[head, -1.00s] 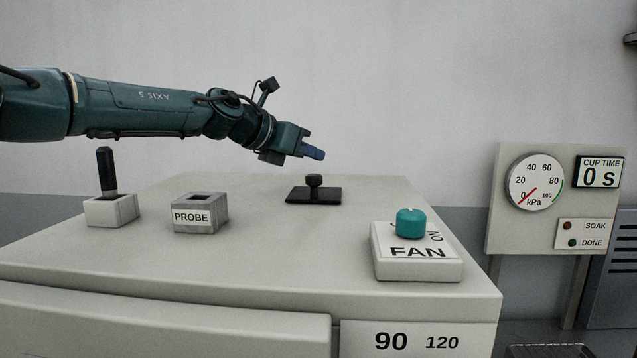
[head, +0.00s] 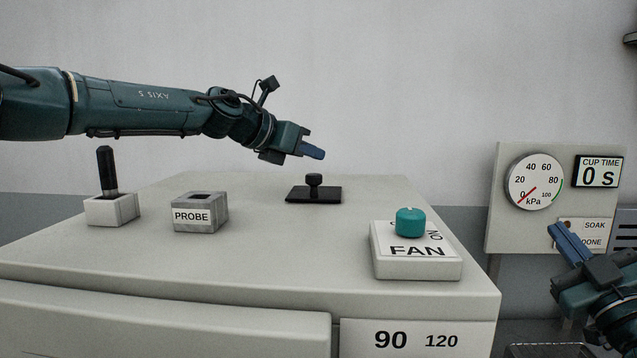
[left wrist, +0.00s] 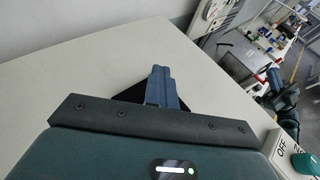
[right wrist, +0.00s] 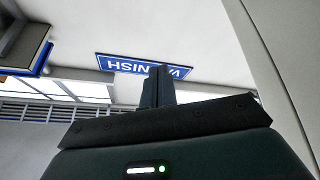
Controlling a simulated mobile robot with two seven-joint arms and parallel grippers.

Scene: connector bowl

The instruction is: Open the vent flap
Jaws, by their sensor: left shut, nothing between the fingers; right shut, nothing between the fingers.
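The vent flap appears to be the black plate with a round black knob (head: 313,190) on the cabinet's top. It lies flat. My left gripper (head: 315,152) is shut and empty, a little above the knob and apart from it in the head view. In the left wrist view the black plate (left wrist: 131,94) is partly hidden behind the shut fingers (left wrist: 160,84). My right gripper (head: 561,233) is shut and empty at the right, in front of the gauge panel and far from the flap. In the right wrist view its fingers (right wrist: 157,84) point up toward a blue sign.
On the pale cabinet top (head: 270,255) stand a black handle in a white block (head: 108,200), a grey PROBE block (head: 200,214) and a FAN switch with a teal knob (head: 411,223). The gauge panel (head: 500,225) stands to the right.

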